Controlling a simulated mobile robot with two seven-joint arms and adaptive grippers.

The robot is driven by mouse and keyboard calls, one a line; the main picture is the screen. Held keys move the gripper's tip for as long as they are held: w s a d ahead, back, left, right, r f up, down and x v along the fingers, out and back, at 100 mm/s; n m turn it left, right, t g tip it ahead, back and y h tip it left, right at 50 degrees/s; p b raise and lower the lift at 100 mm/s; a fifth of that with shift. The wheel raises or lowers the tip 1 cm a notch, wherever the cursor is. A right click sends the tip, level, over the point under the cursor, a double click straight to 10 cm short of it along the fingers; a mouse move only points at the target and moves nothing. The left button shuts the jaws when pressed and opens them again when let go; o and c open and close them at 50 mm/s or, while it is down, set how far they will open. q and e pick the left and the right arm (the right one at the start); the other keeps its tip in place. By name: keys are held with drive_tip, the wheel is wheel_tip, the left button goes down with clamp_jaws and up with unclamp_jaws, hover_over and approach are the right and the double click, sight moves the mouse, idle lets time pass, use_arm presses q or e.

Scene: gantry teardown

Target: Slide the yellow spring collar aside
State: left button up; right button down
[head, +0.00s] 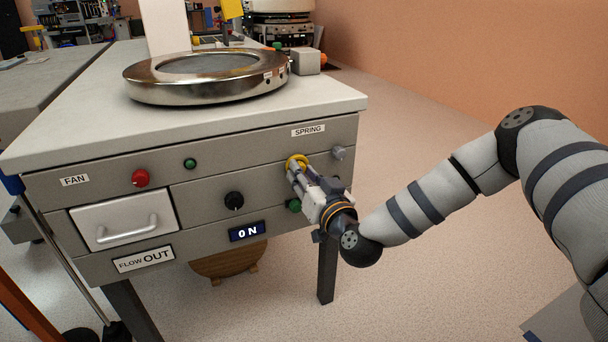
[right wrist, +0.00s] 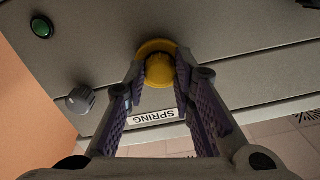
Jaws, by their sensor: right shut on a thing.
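The yellow spring collar (head: 297,161) sits on the grey front panel of the bench, just below and left of the SPRING label (head: 308,130). My right gripper (head: 296,172) reaches it from the front right. In the right wrist view the collar (right wrist: 156,47) shows as a yellow ring with a round yellow knob (right wrist: 160,71) in front. The fingertips of my right gripper (right wrist: 161,80) are on both sides of the knob and shut on it. The exact contact points are partly hidden by the fingers. My left gripper is not in view.
Near the gripper are a grey knob (head: 338,153) and a green button (head: 294,205). A round metal plate (head: 205,92) stands on top. Floor is free at right.

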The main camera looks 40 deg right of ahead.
sight(272, 170)
drive_tip(key=a, duration=0.2)
drive_tip(key=w+a+p, duration=0.1)
drive_tip(key=a, duration=0.1)
drive_tip(key=shift+a+r, duration=0.1)
drive_tip(key=shift+a, duration=0.15)
drive_tip(key=shift+w+a, duration=0.1)
drive_tip(key=shift+a, duration=0.25)
drive_tip(key=c, duration=1.3)
unclamp_jaws()
drive_tip(key=shift+a, duration=0.15)
drive_tip(key=shift+c, duration=0.2)
drive_tip(key=v, duration=1.2)
drive_tip(key=shift+p, duration=0.3)
